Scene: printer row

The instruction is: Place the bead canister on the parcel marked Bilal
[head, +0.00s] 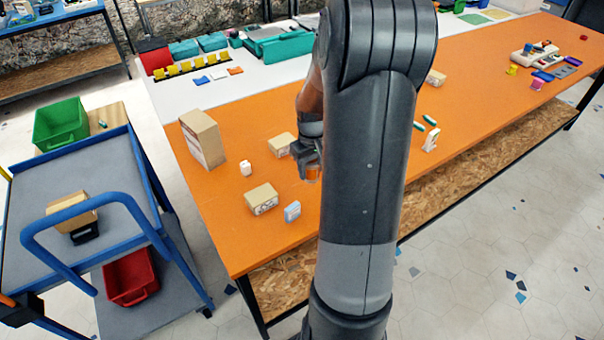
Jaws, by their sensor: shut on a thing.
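My gripper (312,165) is over the orange table, shut on a small orange canister (313,174), which looks like the bead canister. The canister is partly hidden by the jaws, and I cannot tell its height above the table. A cardboard parcel (261,199) with dark marks on its front lies to the lower left of my gripper. Another parcel (281,146) lies behind and left of it. The writing is too small to read, so I cannot tell which is marked Bilal.
On the orange table (230,245), a tall box (202,138), a white bottle (246,168) and a pale blue-grey block (292,211) stand near the parcels. A white stand (431,139) is right of my arm. A blue trolley (30,190) stands left. The table's front left corner is clear.

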